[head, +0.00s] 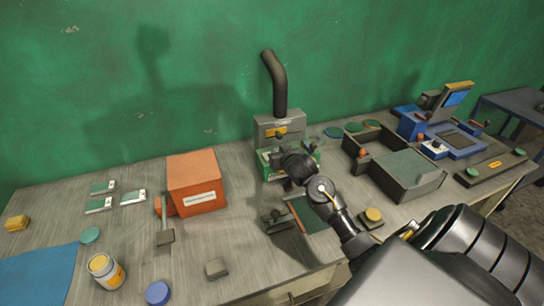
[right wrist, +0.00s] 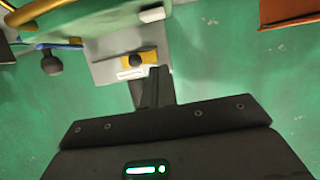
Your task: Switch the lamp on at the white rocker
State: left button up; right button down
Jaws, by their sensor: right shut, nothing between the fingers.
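The white rocker (right wrist: 152,14) is a small white block on a pale green part at the top of the right wrist view. In the head view it cannot be made out behind my right gripper (head: 292,170). That gripper is at the green-and-grey device in the middle of the bench. In the right wrist view its fingers (right wrist: 156,78) are shut and empty. The rocker shows beyond the fingertips, apart from them in the picture; I cannot tell the depth. A grey housing (head: 262,128) with a dark bent pipe (head: 278,85) stands behind. I cannot tell whether any lamp is lit.
An orange box (head: 195,180) stands to the left, with a hammer-like tool (head: 165,236) beside it. A dark open tray (head: 440,180) and a blue device (head: 455,140) are to the right. A jar (head: 104,270) stands at front left. The green wall closes the back.

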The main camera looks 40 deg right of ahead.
jog(key=p+x, duration=0.1)
jog(key=x, duration=0.6)
jog(key=shift+r, duration=0.15)
jog(key=f, duration=0.1)
jog(key=f+p, duration=0.1)
jog(key=shift+s+f, duration=0.25)
jog(key=shift+s+f+p, duration=0.2)
jog(key=shift+f+p, duration=0.15)
jog(key=shift+f, duration=0.4)
jog(key=shift+w+f, duration=0.1)
jog(key=shift+a, duration=0.1)
